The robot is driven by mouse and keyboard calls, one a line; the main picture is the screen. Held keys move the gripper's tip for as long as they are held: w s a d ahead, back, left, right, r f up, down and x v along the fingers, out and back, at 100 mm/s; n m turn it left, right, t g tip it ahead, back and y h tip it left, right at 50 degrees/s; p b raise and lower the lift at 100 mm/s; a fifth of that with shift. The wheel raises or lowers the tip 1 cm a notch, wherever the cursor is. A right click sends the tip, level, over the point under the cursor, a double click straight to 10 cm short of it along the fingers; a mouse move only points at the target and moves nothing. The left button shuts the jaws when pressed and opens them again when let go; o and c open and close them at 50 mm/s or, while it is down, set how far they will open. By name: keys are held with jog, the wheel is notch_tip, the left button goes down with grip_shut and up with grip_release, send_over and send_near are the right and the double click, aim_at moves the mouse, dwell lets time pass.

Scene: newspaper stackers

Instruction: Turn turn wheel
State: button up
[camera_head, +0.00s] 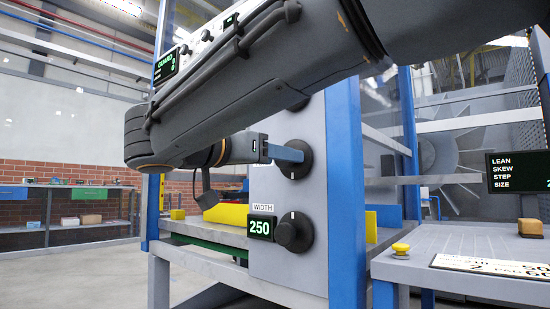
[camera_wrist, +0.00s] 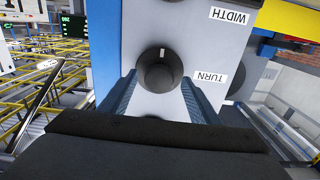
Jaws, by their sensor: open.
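The turn wheel is a round black knob (camera_wrist: 158,78) with a white mark, on a light grey panel, with a TURN label beside it in the wrist view. It also shows in the head view as the upper knob (camera_head: 296,168), partly hidden by a blue finger. My gripper (camera_head: 288,153) reaches it from the left. In the wrist view, the blue fingers of my gripper (camera_wrist: 158,84) stand apart, one on each side of the knob. The jaws are open. I cannot tell whether a finger touches the knob.
Below is a WIDTH knob (camera_head: 294,232) with a green display (camera_head: 262,227) reading 250. A blue post (camera_head: 346,190) borders the panel on the right. A grey table (camera_head: 470,262) with a yellow button (camera_head: 400,249) stands at the right. Open floor lies at the left.

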jog(key=p+v, duration=0.3)
jog(key=v, duration=0.4)
jog(key=shift+s+a, duration=0.25)
jog(key=shift+s, duration=0.05)
